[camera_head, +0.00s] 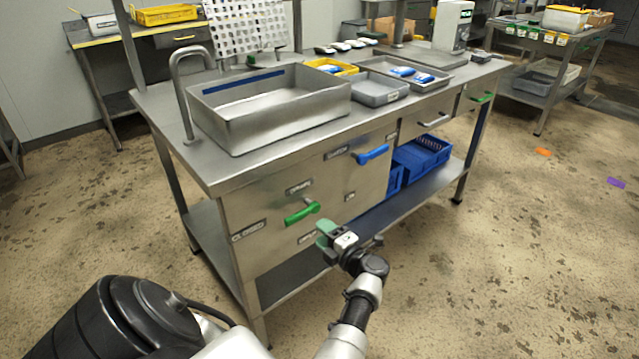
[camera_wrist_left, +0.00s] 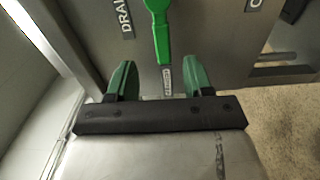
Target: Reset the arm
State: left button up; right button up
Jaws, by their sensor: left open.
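My left gripper (camera_head: 333,240) is in front of the steel bench's front panel, low and to the right of a green lever handle (camera_head: 302,213). In the left wrist view the gripper (camera_wrist_left: 162,80) has its two green fingers spread apart with nothing between the tips. The green handle (camera_wrist_left: 160,28) shows beyond and between the fingers, and appears free of them. A label starting "DRAI" is beside it. My right gripper is in neither view.
The steel bench (camera_head: 163,103) carries a deep sink basin (camera_head: 290,125), a grey tray (camera_head: 379,95) and a yellow tray (camera_head: 330,65). A blue lever (camera_head: 372,154) sticks out of the panel. Blue crates (camera_head: 425,155) stand on the lower shelf.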

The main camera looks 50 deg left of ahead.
pick_arm(q)
jog(key=shift+d, duration=0.45)
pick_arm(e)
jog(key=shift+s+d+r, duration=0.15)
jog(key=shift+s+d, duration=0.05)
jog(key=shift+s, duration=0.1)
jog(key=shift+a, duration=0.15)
